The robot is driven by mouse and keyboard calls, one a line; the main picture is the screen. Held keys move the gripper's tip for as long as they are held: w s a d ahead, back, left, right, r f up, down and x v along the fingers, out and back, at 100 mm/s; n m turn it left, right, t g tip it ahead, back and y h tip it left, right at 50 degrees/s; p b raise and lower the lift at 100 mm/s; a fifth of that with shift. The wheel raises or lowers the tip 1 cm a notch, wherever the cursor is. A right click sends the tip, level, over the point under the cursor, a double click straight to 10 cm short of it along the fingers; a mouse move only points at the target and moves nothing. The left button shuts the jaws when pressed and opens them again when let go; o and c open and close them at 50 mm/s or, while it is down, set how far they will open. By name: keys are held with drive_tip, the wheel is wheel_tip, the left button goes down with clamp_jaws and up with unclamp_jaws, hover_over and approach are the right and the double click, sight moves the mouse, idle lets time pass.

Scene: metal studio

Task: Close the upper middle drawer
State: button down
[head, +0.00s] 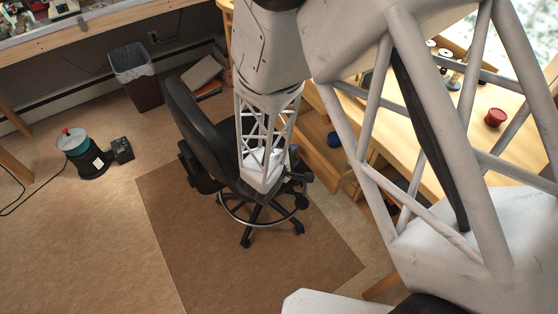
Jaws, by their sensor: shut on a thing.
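The workbench on the right has an open wooden drawer (318,162) jutting out toward the chair. I take it as the upper middle drawer; my arm hides part of it. A round blue thing (334,139) shows at its inner side. My arm comes down from the top, in front of the chair. My gripper (305,176) seems to be the small dark shape at the drawer's lower outer end, shut on the drawer. Its fingertips are too small to make out, and the dark chair parts close by blur its outline.
A black office chair (197,128) stands close beside the drawer on a brown mat (190,235). A bin (137,78) and a teal-and-black canister (80,153) stand left. The bench top (492,148) holds a red pot (495,117). The left floor is largely free.

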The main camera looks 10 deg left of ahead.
sight(310, 151)
drive_tip(key=w+d, duration=0.8)
drive_tip(key=shift+w+d+f, duration=0.1)
drive_tip(key=shift+d+f, duration=0.05)
drive_tip(key=shift+d, duration=0.15)
drive_tip(key=c, duration=0.8)
unclamp_jaws()
drive_tip(key=shift+w, duration=0.1)
drive_tip(key=shift+o, duration=0.2)
drive_tip(key=shift+a, duration=0.1)
drive_tip(key=shift+s+a+r, duration=0.2)
drive_tip(key=shift+s+r, duration=0.15)
drive_tip(key=shift+s, duration=0.2)
drive_tip(key=shift+v, duration=3.25)
drive_tip(key=shift+d, duration=0.1)
